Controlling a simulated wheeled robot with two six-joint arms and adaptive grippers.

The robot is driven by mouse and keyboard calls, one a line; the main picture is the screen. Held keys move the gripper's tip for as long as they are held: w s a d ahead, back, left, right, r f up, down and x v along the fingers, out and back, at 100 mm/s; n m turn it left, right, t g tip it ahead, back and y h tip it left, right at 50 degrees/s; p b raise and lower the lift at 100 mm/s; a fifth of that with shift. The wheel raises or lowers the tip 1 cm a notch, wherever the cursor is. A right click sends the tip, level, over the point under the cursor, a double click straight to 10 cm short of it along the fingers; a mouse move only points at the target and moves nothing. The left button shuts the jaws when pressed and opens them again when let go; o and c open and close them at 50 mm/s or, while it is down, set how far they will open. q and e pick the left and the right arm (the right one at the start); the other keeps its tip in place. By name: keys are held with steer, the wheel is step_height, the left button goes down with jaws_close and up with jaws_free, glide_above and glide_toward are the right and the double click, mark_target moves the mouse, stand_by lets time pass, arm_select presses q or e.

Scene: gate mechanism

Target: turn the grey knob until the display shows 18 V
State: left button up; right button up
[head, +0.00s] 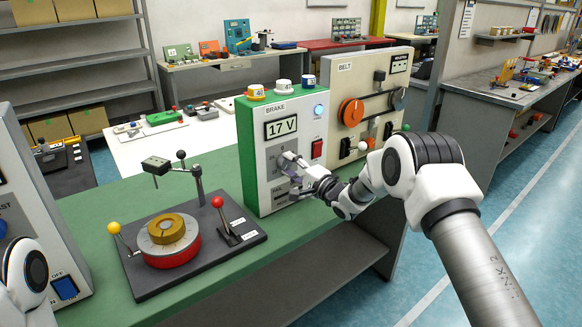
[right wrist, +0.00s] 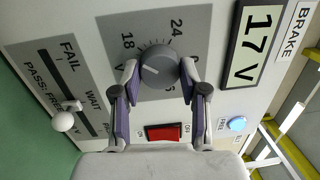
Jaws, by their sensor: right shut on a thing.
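My right gripper (right wrist: 160,75) is shut on the knob, one finger on each side. In the head view, my right gripper (head: 291,168) largely covers the knob. My left gripper is out of view.
A red switch (right wrist: 164,132) is close to my right fingers. A slider with a white ball (right wrist: 64,121) is beside the dial. The BELT unit (head: 345,75) stands to the right. A black base with a red-sided disc (head: 172,250) and ball-topped levers stands in front left.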

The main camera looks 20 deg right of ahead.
steer(key=shift+m, duration=0.6)
steer(key=o, duration=1.2)
steer(key=shift+c, duration=0.2)
steer(key=v, duration=1.2)
steer(key=shift+f, duration=0.15)
